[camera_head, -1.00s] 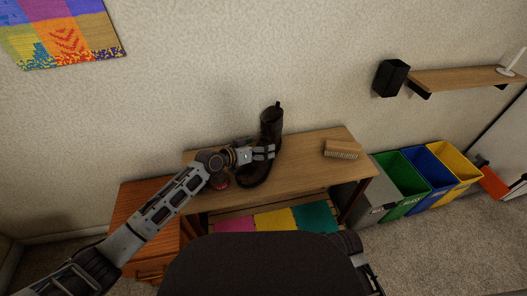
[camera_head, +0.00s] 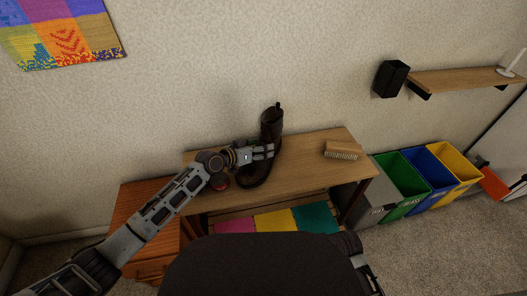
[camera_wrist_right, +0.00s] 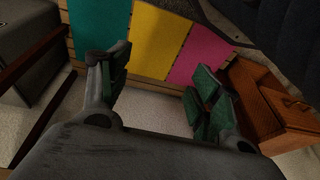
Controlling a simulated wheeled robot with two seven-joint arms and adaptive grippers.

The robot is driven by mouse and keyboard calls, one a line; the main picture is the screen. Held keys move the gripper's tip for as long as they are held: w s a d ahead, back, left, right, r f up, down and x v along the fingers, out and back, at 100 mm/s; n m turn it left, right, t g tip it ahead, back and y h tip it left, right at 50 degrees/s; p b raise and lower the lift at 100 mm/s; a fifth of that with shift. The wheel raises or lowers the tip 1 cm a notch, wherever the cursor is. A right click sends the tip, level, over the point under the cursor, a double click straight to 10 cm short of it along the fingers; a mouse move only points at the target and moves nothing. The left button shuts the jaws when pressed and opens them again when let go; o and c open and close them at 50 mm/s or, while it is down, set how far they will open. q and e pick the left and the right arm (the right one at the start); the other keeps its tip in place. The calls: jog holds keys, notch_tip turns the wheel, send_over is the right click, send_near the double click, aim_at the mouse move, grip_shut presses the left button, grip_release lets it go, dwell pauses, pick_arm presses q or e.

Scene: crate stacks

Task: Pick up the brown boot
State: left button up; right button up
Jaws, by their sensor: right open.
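The brown boot (camera_head: 271,122) stands upright on the wooden bench against the wall in the head view. Its dark shaft rises above my left gripper, and its foot lies lower, partly hidden by the gripper. My left gripper (camera_head: 266,152) is at the boot's ankle, its fingers overlapping the boot in the picture. I cannot tell whether they are closed on it. My right gripper (camera_wrist_right: 160,65) is open and empty in the right wrist view, above the floor in front of the coloured panels.
A brush (camera_head: 342,150) lies on the bench (camera_head: 305,178) to the right of the boot. A small round red item (camera_head: 220,182) is partly hidden beside my left wrist. An orange-brown cabinet (camera_head: 140,208) stands left; coloured bins (camera_head: 428,168) stand right.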

aim_at(265, 127)
pick_arm(q)
jog(key=shift+r, duration=0.2)
jog(key=shift+w+r, duration=0.1)
jog(key=shift+r, duration=0.35)
notch_tip(265, 127, up, 8)
jog(key=p, duration=0.2)
jog(key=shift+f+p, duration=0.2)
jog(key=shift+p, duration=0.2)
jog(key=shift+r, duration=0.65)
pick_arm(e)
jog(key=shift+g, duration=0.4)
jog(key=shift+s+d+f, duration=0.15)
jog(key=shift+f, duration=0.55)
jog(key=shift+s+d+f, duration=0.15)
jog(key=shift+f, duration=0.5)
jog(key=shift+s+d+f, duration=0.15)
jog(key=shift+f, duration=0.55)
